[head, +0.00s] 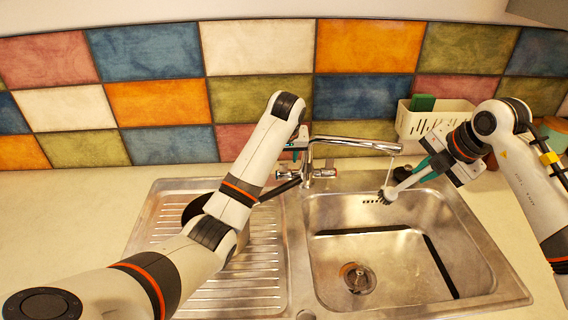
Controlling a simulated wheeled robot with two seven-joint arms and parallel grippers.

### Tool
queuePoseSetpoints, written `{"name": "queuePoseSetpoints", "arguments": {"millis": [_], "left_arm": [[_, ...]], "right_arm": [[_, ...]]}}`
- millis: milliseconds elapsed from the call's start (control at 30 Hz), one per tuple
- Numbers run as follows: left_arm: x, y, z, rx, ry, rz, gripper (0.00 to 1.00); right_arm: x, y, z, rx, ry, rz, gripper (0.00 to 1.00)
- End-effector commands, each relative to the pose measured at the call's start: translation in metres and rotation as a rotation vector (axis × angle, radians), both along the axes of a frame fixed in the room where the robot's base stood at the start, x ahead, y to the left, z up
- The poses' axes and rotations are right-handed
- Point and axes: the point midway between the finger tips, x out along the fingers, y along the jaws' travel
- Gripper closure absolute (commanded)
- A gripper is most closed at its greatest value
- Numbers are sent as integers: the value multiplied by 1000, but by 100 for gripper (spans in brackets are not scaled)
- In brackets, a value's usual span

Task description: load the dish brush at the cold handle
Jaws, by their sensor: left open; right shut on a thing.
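The dish brush (408,183) is held by my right gripper (432,167) above the back of the sink. A thin bright line, seemingly water, runs from the spout toward the brush head. A tap handle with a red mark (329,173) shows on the right of the tap body. My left gripper (293,160) is open close to the tap's left side, partly hidden by my arm.
A cream slotted caddy (437,117) with a green sponge (422,103) stands behind my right gripper. The left counter (90,215) is clear.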

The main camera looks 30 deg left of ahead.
Motion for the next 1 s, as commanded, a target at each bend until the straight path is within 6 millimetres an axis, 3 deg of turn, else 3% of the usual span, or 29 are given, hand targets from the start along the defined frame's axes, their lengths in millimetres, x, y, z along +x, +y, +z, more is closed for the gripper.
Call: {"name": "queuePoseSetpoints", "arguments": {"millis": [233, 633, 667, 900, 1000], "left_arm": [[11, 8, -33, 0, 1, 0, 55], [14, 10, -42, 0, -1, 0, 55], [14, 10, -41, 0, -1, 0, 56], [14, 9, -41, 0, -1, 0, 95], [15, 10, -41, -1, 0, 0, 99]], "right_arm": [[0, 0, 0, 1, 0, 0, 100], [0, 0, 0, 0, 0, 0, 100], [0, 0, 0, 0, 0, 0, 100], [0, 0, 0, 1, 0, 0, 100], [0, 0, 0, 0, 0, 0, 100]]}}
